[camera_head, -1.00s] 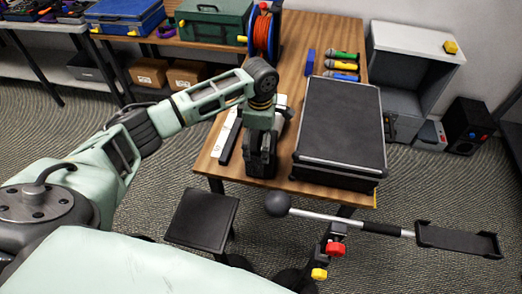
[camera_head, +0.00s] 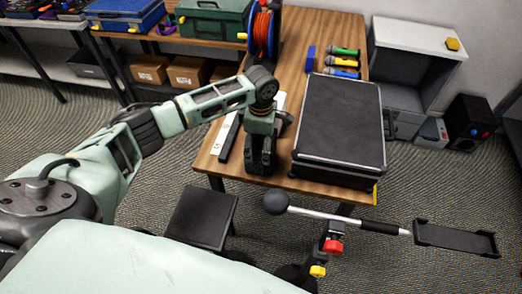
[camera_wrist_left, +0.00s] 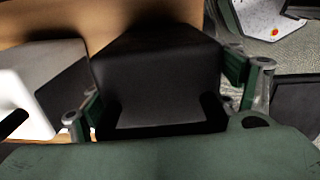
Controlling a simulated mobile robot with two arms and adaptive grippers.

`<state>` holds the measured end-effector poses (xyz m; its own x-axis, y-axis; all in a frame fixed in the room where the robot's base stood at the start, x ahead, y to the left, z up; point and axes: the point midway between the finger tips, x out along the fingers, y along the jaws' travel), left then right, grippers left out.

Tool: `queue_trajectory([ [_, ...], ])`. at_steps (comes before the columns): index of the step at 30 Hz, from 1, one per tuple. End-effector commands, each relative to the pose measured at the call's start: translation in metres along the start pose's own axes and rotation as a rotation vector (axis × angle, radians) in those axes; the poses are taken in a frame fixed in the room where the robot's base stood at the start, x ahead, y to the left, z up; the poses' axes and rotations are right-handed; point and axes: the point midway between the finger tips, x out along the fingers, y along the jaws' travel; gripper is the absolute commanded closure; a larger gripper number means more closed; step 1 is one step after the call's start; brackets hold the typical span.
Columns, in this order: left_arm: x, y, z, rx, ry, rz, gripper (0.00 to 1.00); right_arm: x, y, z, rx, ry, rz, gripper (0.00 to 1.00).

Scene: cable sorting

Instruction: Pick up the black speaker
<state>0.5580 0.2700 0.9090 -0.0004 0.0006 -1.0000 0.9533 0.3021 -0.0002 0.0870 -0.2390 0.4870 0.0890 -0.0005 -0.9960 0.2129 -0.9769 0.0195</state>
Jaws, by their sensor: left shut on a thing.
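The black speaker (camera_wrist_left: 155,70) is a dark, boxy shape between the fingers of my left gripper in the left wrist view. My left gripper (camera_wrist_left: 162,95) is shut on it, with a green and grey finger on either side. In the head view my left gripper (camera_head: 262,158) points down over the near edge of the wooden table, left of a large black case. There the gripper mostly hides the speaker, and I cannot tell whether it touches the tabletop. My right gripper is not in view.
The large black case (camera_head: 341,120) stands close on the right. A white object (camera_wrist_left: 22,105) lies just left of the speaker. A silver rod (camera_head: 325,216) with a ball end crosses in front.

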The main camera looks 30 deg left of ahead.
Motion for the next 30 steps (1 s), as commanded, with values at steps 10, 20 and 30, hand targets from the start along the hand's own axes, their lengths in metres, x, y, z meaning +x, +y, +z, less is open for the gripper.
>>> queue_trajectory([
  [10,-0.001,0.001,0.0,0.0,-0.001,0.002,0.77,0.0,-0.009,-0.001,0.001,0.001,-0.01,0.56],
  [20,-0.005,0.002,0.001,0.0,-0.004,0.006,0.81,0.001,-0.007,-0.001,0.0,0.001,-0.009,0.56],
  [30,-0.057,0.002,0.001,0.001,-0.005,0.008,0.81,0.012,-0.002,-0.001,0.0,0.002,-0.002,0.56],
])
